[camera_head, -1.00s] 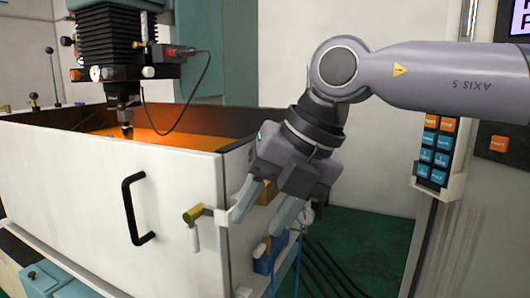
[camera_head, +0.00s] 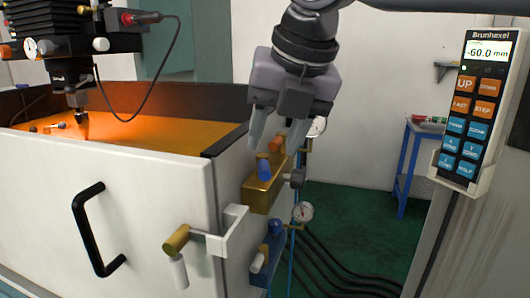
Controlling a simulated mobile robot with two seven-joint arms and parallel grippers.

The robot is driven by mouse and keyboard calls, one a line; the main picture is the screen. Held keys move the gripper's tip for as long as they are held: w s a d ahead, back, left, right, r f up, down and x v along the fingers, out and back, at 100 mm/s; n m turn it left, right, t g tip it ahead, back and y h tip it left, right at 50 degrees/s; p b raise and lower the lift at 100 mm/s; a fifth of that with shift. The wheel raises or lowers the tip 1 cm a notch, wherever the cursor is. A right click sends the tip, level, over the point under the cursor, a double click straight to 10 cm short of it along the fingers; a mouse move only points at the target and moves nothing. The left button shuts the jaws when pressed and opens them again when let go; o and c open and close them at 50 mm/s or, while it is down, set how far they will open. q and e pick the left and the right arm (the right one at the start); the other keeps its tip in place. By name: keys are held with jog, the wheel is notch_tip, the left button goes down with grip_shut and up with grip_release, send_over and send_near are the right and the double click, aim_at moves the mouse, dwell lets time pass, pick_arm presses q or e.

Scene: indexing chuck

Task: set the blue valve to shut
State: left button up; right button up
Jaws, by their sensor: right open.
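A blue valve knob (camera_head: 264,168) stands on the front part of a brass block (camera_head: 259,198) fixed to the side of the white tank. An orange knob (camera_head: 275,145) stands behind it on the same block. My right gripper (camera_head: 271,144) points down just above these knobs, its two fingers spread apart with nothing held. The fingers partly overlap the block in the picture, and I cannot tell whether they touch either knob. My left gripper is out of view.
Below the brass block, a blue fitting (camera_head: 272,243) carries a blue cap and a white handle. A gauge (camera_head: 302,212) and hoses are beside it. A brass latch (camera_head: 176,239) sticks out at the tank corner. A control pendant (camera_head: 476,110) hangs at the right.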

aim_at(260, 169)
jog(key=shift+x, duration=2.35)
grip_shut()
jog(key=a+m+b, duration=0.1)
jog(key=m+b, duration=0.1)
jog(key=b, duration=0.1)
jog(key=shift+a+f+h, duration=0.15)
jog(key=shift+f+h, duration=0.05)
jog(key=shift+h, duration=0.2)
jog(key=m, duration=0.1)
jog(key=m+h, duration=0.1)
jog(key=shift+a+r+m+t+b, duration=0.3)
jog(key=shift+a+b, duration=0.05)
jog(key=shift+b, duration=0.05)
jog(key=shift+c, duration=1.1)
grip_release()
jog(key=shift+o, duration=1.1)
jog(key=shift+d, duration=0.1)
